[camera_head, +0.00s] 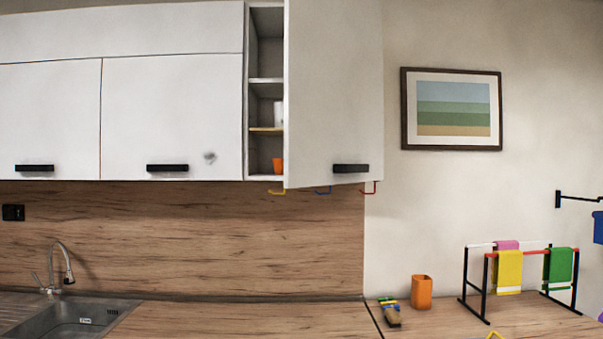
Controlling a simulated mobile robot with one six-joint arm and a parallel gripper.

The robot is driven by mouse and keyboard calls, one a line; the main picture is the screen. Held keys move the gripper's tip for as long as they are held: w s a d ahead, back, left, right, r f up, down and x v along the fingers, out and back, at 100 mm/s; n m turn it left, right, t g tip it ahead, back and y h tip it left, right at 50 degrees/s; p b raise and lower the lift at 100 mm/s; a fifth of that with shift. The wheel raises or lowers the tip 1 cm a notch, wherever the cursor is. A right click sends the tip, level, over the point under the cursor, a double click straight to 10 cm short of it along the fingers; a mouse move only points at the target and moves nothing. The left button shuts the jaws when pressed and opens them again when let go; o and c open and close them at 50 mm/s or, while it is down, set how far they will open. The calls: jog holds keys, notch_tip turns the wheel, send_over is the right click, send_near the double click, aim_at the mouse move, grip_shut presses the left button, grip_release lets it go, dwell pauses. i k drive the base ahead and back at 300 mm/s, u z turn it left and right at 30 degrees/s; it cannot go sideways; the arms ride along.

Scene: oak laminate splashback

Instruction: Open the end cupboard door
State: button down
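The end cupboard door (318,95) is the white door at the right end of the wall cupboards. It stands partly open, with its left edge swung out towards me. Its black bar handle (351,168) is low on the door, right of its middle. The open gap on its left shows the cupboard's grey shelves (266,79), with an orange cup (277,165) and a whitish item (279,114) partly hidden behind the door. My gripper is not in view.
Closed cupboard doors (172,115) are on the left. Coloured hooks (368,188) hang below the end cupboard. On the worktop (230,318) stand an orange container (421,292), a brush-like item (390,312) and a towel rack (466,280). A framed picture (452,108) hangs to the right.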

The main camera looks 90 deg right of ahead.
aim_at(334, 98)
jog(key=u, duration=0.3)
jog(key=k, duration=0.9)
jog(key=u, duration=0.1)
jog(key=i, duration=0.55)
jog(key=z, duration=0.7)
jog(key=i, duration=0.65)
jog(key=z, duration=0.65)
jog(key=i, duration=0.8)
jog(key=z, duration=0.7)
jog(key=i, duration=0.9)
jog(key=z, duration=0.45)
